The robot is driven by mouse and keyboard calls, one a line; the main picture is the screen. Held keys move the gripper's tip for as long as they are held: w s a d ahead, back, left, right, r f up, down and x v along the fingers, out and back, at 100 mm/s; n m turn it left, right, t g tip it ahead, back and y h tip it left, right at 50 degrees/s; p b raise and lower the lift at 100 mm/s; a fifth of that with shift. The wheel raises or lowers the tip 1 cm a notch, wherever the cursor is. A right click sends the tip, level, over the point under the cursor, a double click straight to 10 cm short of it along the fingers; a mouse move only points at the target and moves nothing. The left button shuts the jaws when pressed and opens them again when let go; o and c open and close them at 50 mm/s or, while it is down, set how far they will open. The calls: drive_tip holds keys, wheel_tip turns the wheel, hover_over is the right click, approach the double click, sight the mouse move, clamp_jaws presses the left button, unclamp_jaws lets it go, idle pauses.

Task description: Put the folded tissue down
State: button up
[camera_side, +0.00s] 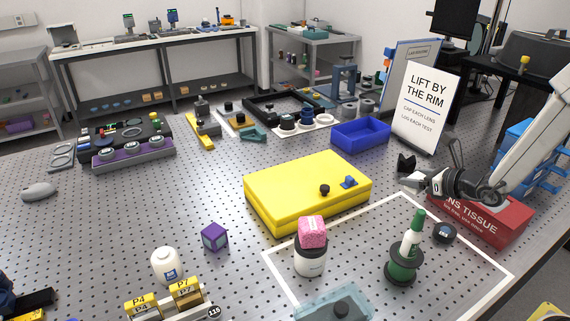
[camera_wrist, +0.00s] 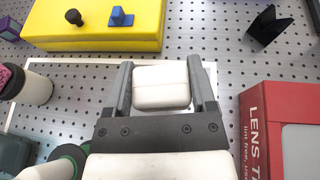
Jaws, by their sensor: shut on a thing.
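My gripper (camera_wrist: 160,76) is shut on the folded tissue (camera_wrist: 162,90), a white, rounded pad held between the two grey fingers in the wrist view. In the side view my gripper (camera_side: 408,185) is at the right, left of the red lens tissue box (camera_side: 478,218) and beyond the green bottle. The box also shows at the right of the wrist view (camera_wrist: 262,125). A white-outlined area (camera_side: 491,295) is marked on the perforated table. The tissue appears over its far edge; its height above the table is hard to tell.
A yellow case (camera_side: 290,195) with two small knobs lies left of my gripper. A green bottle (camera_side: 405,262) and a white jar with a pink top (camera_side: 311,258) stand in the outline. A black angled piece (camera_side: 406,162), blue bin (camera_side: 361,134) and sign (camera_side: 419,108) stand behind.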

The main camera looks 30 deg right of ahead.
sight(413, 189)
drive_tip(key=shift+w+a+f+n+g+y, duration=0.2)
drive_tip(key=shift+w+a+f+n+y, duration=0.1)
drive_tip(key=shift+a+f+n+y, duration=0.5)
drive_tip(key=shift+w+a+f+n+g+y, duration=0.25)
drive_tip(key=shift+a+f+n+y, duration=0.3)
drive_tip(key=shift+a+y, duration=0.4)
drive_tip(key=shift+d, duration=0.1)
drive_tip(key=shift+f, duration=2.2)
drive_tip(key=shift+f, duration=1.75)
drive_tip(key=shift+f, duration=0.2)
drive_tip(key=o, duration=1.1)
drive_tip(key=shift+r, duration=0.2)
